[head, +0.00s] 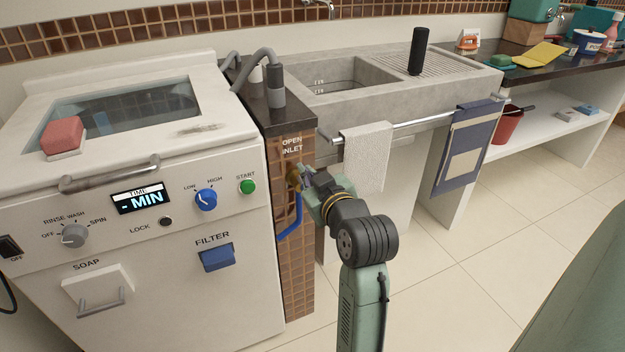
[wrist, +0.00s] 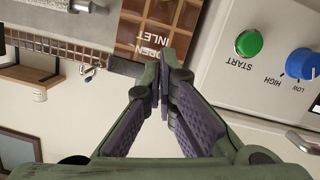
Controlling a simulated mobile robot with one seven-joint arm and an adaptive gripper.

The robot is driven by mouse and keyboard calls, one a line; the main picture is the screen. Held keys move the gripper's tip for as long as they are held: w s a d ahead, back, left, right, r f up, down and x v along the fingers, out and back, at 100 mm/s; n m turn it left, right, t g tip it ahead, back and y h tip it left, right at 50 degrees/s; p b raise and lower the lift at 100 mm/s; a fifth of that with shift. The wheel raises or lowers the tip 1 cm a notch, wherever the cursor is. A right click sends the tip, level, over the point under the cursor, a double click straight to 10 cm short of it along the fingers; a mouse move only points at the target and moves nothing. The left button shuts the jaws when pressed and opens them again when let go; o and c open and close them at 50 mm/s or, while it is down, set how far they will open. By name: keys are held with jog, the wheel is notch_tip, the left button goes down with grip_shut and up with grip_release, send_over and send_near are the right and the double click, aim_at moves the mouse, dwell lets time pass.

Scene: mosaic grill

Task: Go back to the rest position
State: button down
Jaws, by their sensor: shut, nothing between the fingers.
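My gripper (head: 307,176) is at the tiled pillar (head: 292,240) between the washing machine and the sink. It is close to a brass inlet valve (head: 293,178), partly hidden, under the "OPEN INLET" label (head: 291,144). I cannot tell whether it touches the valve. In the wrist view my gripper (wrist: 164,82) has its fingertips together with nothing between them. That view is turned over, and the label (wrist: 152,42) shows just past the fingertips. My arm reaches up from the lower middle of the head view.
The washing machine (head: 170,290) stands at left, with a green start button (head: 247,187) and blue knob (head: 206,199). A blue hose (head: 291,222) runs down the pillar. The concrete sink (head: 400,100) and towel rail (head: 415,120) are at right. Tiled floor (head: 450,290) at lower right is clear.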

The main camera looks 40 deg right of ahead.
jog(key=v, duration=0.8)
jog(key=shift+b, duration=0.45)
jog(key=shift+f, duration=0.1)
